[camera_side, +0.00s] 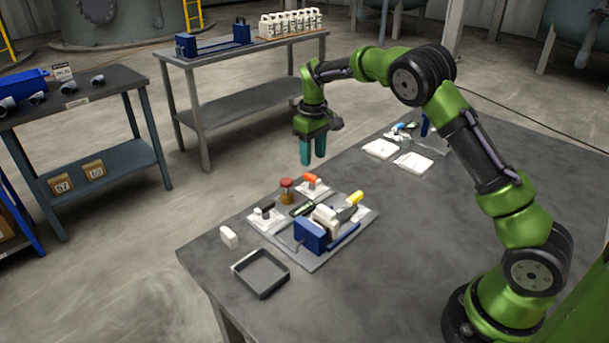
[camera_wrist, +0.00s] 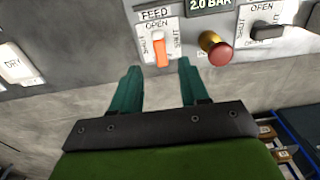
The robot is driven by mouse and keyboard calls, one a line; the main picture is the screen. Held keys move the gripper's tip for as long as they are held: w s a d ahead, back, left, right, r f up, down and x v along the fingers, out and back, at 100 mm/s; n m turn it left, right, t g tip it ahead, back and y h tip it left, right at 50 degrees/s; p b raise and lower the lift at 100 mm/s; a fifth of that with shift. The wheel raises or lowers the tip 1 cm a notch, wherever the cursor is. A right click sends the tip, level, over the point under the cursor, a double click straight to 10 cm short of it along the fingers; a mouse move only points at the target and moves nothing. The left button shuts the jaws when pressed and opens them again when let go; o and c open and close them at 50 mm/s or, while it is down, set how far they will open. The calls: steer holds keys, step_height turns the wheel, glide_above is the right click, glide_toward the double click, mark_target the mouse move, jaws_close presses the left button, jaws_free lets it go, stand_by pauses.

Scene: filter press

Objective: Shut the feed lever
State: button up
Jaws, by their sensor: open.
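The feed lever (camera_wrist: 161,52) has an orange handle on a white plate marked FEED and OPEN, with small sideways lettering at the plate's sides. In the wrist view the handle lies roughly up-down, in line with the word OPEN. In the side view the lever (camera_side: 310,179) sits at the back of the grey panel (camera_side: 312,262). My gripper (camera_side: 311,162) is above the panel's back edge, its teal fingers pointing down, apart and empty. In the wrist view my gripper (camera_wrist: 159,70) has its fingers either side of the lever's line, without visible contact.
A red-topped knob (camera_wrist: 216,48) is beside the feed lever, with a black lever (camera_wrist: 268,32) beyond it. A blue-and-white press (camera_side: 312,231) with a yellow handle (camera_side: 354,198) stands on the panel. An empty dark tray (camera_side: 260,273) lies at the table's front.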

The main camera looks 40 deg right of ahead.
mark_target(312, 176)
step_height(312, 176, down, 6)
steer(key=shift+f, duration=0.15)
steer(key=shift+c, duration=0.2)
jaws_close()
